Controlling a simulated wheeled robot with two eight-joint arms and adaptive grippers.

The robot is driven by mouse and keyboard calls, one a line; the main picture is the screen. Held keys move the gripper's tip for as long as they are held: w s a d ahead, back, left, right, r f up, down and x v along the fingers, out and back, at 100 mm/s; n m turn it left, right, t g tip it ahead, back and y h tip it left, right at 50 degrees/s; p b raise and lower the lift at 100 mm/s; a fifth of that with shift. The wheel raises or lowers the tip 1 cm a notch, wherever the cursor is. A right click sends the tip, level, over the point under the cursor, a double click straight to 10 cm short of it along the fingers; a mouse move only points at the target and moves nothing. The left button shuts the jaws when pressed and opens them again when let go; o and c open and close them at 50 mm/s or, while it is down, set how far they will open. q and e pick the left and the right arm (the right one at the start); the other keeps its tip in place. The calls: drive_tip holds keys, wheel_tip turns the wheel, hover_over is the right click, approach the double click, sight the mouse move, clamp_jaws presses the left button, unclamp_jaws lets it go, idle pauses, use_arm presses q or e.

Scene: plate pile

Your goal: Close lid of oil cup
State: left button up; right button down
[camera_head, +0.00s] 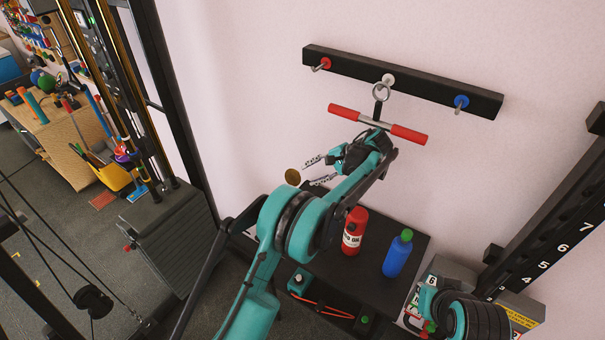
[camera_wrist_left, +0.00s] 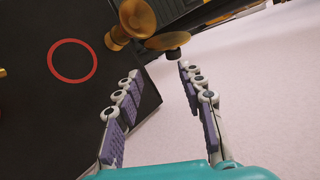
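The oil cup shows in the left wrist view as a golden, waisted cup (camera_wrist_left: 118,38) at the top. Its golden round lid (camera_wrist_left: 167,41) stands out beside it, with a dark knob. In the head view the lid (camera_head: 292,177) is a small brown disc left of my left gripper (camera_head: 308,173); the cup's body is hidden there behind my arm. My left gripper is open and empty. Its two fingers (camera_wrist_left: 160,71) point towards the lid, which lies just beyond the fingertips and apart from them. My right gripper is not in view.
A black shelf top (camera_head: 375,290) below holds a red bottle (camera_head: 354,232) and a blue bottle (camera_head: 397,255). A hook rail (camera_head: 430,85) with a red-ended handle (camera_head: 345,112) hangs above my left gripper. A weight-machine frame (camera_head: 165,100) stands on the left.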

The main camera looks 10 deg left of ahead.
sight(295, 177)
use_arm(q)
drive_tip(key=shift+w+a+f+b, duration=0.1)
drive_tip(key=shift+a+f+b, duration=0.05)
drive_tip(key=shift+a, duration=0.55)
drive_tip(key=shift+w+a+f+b, duration=0.1)
drive_tip(key=shift+a+b, duration=0.05)
drive_tip(key=shift+a, duration=0.55)
drive_tip(key=shift+w+a+f+b, duration=0.1)
drive_tip(key=shift+a+f+b, duration=0.05)
drive_tip(key=shift+a, duration=0.55)
clamp_jaws()
drive_tip(key=shift+s, duration=0.1)
